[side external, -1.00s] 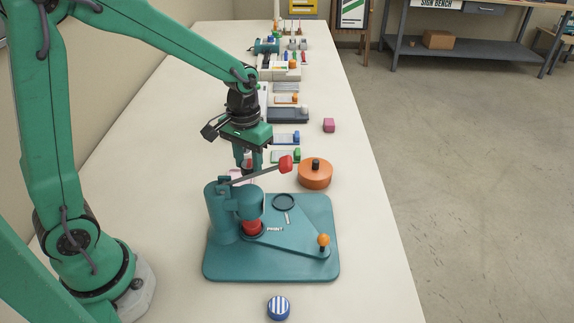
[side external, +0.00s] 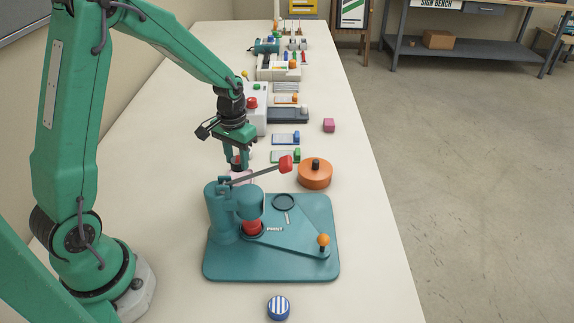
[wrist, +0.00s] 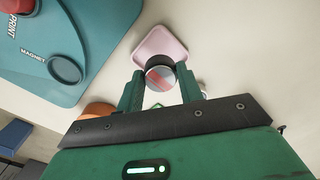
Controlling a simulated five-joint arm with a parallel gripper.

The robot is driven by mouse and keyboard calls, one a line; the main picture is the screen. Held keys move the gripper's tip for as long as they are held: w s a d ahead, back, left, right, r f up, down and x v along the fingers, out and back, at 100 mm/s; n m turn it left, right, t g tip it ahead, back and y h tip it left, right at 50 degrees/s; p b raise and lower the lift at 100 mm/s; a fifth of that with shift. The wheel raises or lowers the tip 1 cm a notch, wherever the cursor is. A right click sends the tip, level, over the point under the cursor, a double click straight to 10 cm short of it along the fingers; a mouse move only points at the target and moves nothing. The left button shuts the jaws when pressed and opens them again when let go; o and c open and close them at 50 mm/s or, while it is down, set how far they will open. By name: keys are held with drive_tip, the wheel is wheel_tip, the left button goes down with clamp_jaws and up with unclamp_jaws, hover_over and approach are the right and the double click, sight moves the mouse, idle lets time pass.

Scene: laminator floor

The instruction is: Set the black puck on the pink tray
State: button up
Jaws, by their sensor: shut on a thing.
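My gripper (side external: 237,162) is shut on the black puck (wrist: 157,61), which also shows small and dark between the fingers in the side view. In the wrist view (wrist: 160,85) the fingers stand either side of it, and a round face with red, white and grey areas shows there. The pink tray (wrist: 145,46) lies just beyond the puck in the wrist view, its visible floor empty. In the side view the tray (side external: 240,176) is mostly hidden behind the teal press, under the gripper. I cannot tell whether the puck touches the tray.
The teal press (side external: 222,215) with its red-knobbed lever (side external: 286,164) stands close in front of the tray. An orange round pot (side external: 315,174) is to the right. A blue-striped disc (side external: 278,308) lies in front.

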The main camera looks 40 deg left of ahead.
sight(237, 161)
drive_tip(key=shift+f, duration=1.85)
drive_tip(key=shift+f, duration=0.2)
drive_tip(key=o, duration=1)
drive_tip(key=shift+o, duration=0.2)
drive_tip(key=shift+r, duration=0.1)
wheel_tip(237, 161, up, 11)
drive_tip(key=shift+r, duration=0.6)
